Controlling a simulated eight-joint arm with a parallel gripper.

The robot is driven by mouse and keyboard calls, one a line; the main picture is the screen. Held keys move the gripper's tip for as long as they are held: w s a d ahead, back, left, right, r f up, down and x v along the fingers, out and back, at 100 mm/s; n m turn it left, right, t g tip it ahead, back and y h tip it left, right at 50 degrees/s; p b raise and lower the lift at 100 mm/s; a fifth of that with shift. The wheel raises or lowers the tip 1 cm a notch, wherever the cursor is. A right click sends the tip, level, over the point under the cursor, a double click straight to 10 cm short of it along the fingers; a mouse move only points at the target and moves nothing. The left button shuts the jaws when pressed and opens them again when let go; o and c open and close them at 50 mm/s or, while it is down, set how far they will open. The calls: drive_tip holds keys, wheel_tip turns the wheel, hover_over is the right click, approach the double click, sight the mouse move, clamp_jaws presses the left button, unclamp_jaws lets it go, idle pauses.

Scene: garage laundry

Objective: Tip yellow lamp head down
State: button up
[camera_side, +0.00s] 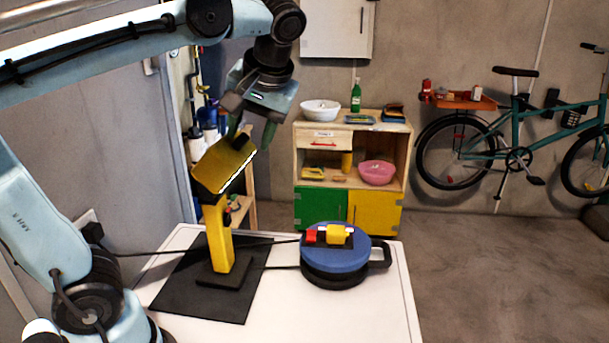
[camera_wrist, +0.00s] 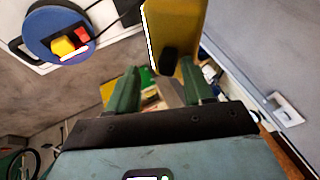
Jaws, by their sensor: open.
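The yellow lamp head (camera_side: 224,163) sits tilted on top of a yellow post (camera_side: 219,235), its upper end toward the right in the side view. A bright white strip runs along its edge. My gripper (camera_side: 252,136) is open just above the head's upper end, fingers pointing down. In the wrist view the lamp head (camera_wrist: 172,28) shows beyond and between the green fingers of my gripper (camera_wrist: 158,72), with a dark patch near its end. I cannot tell whether a finger touches it.
The post stands on a black mat (camera_side: 187,287) on a white table (camera_side: 383,310). A blue-topped round device (camera_side: 345,260) with red and yellow parts is right of it, with black cables between. A wooden cabinet (camera_side: 300,160) and a bicycle (camera_side: 540,140) stand behind. The table's front right is clear.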

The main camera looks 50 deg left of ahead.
wheel_tip(320, 180, up, 12)
drive_tip(key=a+n+h, duration=0.2)
drive_tip(key=n+h, duration=0.4)
drive_tip(key=n, duration=1.2)
drive_tip(key=shift+s+d+f, duration=0.1)
drive_tip(key=shift+s+f, duration=0.05)
drive_tip(key=shift+f, duration=1.9)
drive_tip(key=shift+s+d+f, duration=0.1)
drive_tip(key=shift+f, duration=2)
drive_tip(key=shift+s+f, duration=0.15)
drive_tip(key=shift+f, duration=1.9)
clamp_jaws()
